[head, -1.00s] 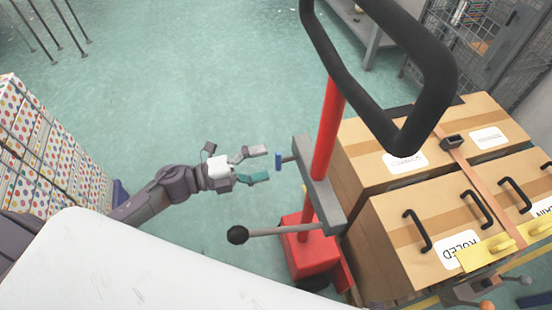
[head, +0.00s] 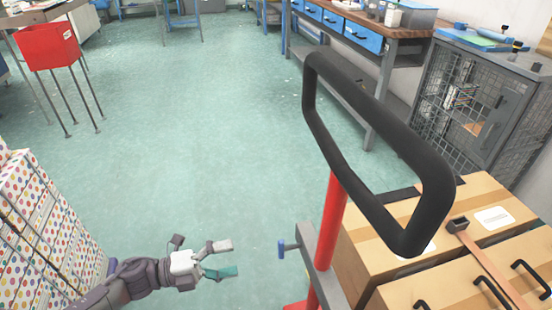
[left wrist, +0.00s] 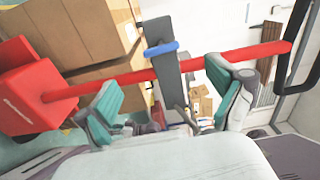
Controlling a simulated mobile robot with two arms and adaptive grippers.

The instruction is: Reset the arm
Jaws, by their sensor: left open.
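My left gripper (head: 233,259) is open and empty at the bottom of the head view, its fingers pointing right. A red post (head: 331,225) with a large black loop handle (head: 428,195) stands to its right. A grey bracket (head: 325,244) on the post carries a blue-tipped knob (head: 281,249). A clear gap separates the fingertips from this knob. In the left wrist view, the open fingers (left wrist: 162,88) frame the red post (left wrist: 110,83), the grey bracket (left wrist: 166,72) and its blue part (left wrist: 161,48). My right gripper is not in view.
Cardboard boxes (head: 380,238) are stacked behind the post at right. Dotted boxes (head: 40,225) stand at left. A red bin on legs (head: 48,47), a workbench (head: 350,25) and a wire cage (head: 480,100) lie farther off. The green floor between is clear.

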